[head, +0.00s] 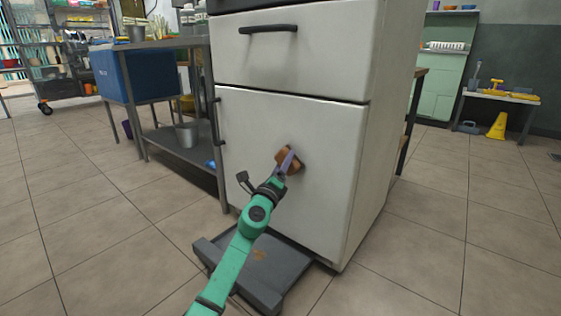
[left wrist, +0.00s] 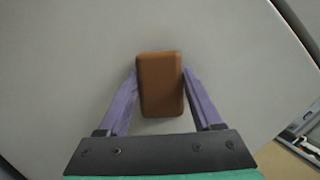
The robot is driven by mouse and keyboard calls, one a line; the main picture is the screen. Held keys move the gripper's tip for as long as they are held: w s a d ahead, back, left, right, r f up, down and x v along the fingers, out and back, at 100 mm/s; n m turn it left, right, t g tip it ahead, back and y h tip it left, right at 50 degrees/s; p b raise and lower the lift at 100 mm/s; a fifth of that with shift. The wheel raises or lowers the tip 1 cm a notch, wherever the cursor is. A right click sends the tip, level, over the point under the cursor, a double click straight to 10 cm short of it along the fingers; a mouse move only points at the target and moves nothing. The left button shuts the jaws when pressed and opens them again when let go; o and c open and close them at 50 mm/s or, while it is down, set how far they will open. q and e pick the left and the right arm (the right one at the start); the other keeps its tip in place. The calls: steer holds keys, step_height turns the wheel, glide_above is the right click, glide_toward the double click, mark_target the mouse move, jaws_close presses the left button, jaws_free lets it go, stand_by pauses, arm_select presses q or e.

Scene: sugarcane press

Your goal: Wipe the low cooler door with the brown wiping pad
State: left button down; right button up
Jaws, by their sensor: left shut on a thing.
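The low cooler door (head: 245,130) is the large white lower panel of the cooler in the head view, with a dark handle (head: 218,122) on its left side. It also fills most of the left wrist view (left wrist: 70,80). My left gripper (head: 286,162) is shut on the brown wiping pad (head: 291,158), near the middle of the door. In the left wrist view, the pad (left wrist: 160,85) sits between the two purple fingers, in front of the door face. It looks against or very close to the door; I cannot tell whether it touches. My right gripper is not in view.
A grey platform (head: 280,292) lies on the floor at the cooler's foot. A white drawer (head: 330,60) is above the door. A metal table with a blue bin (head: 135,75) stands left. A yellow cone (head: 497,127) stands far right. The tiled floor on the right is clear.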

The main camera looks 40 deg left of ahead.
arm_select(q)
steer(key=s, duration=0.1)
steer(key=s+p, duration=0.1)
steer(key=s, duration=0.3)
steer(key=shift+d+f, duration=0.15)
steer(key=shift+d, duration=0.15)
steer(key=shift+s, duration=0.3)
